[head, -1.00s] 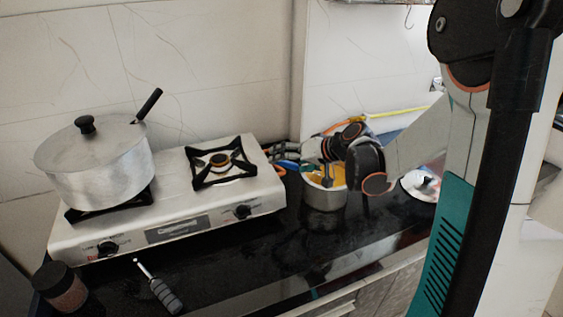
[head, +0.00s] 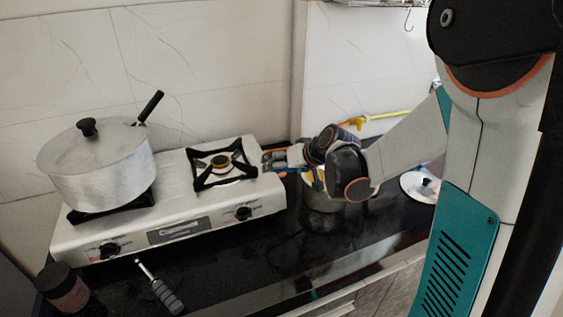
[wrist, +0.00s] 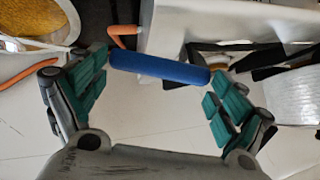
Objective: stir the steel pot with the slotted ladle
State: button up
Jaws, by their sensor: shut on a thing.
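The open steel pot (head: 322,202) stands on the dark counter right of the stove, mostly hidden under my wrist. Its yellow contents (wrist: 35,22) show at the top left of the wrist view. My gripper (head: 274,160) points left, at the right end of the stove. In the wrist view my gripper (wrist: 158,90) is shut on a blue handle (wrist: 160,69), which lies crosswise between the teal finger pads. No slotted head shows, so I cannot tell for sure that this is the ladle.
A lidded pot (head: 100,172) sits on the left burner of the white stove (head: 190,218); the right burner (head: 222,165) is bare. A grey-handled tool (head: 165,295) and a dark jar (head: 65,290) are at the front. A lid (head: 418,187) lies right. An orange handle (wrist: 123,36) is near the blue one.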

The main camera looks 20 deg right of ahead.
jog(key=shift+a+f+n+h+b, duration=0.4)
jog(key=shift+a+f+h+b, duration=0.25)
jog(key=shift+f, duration=0.25)
jog(key=shift+a+f+n+h+b, duration=0.4)
jog(key=shift+a+f+h+b, duration=0.1)
jog(key=shift+f+h, duration=0.35)
jog(key=shift+r+p, duration=1.3)
jog(key=shift+r, duration=0.25)
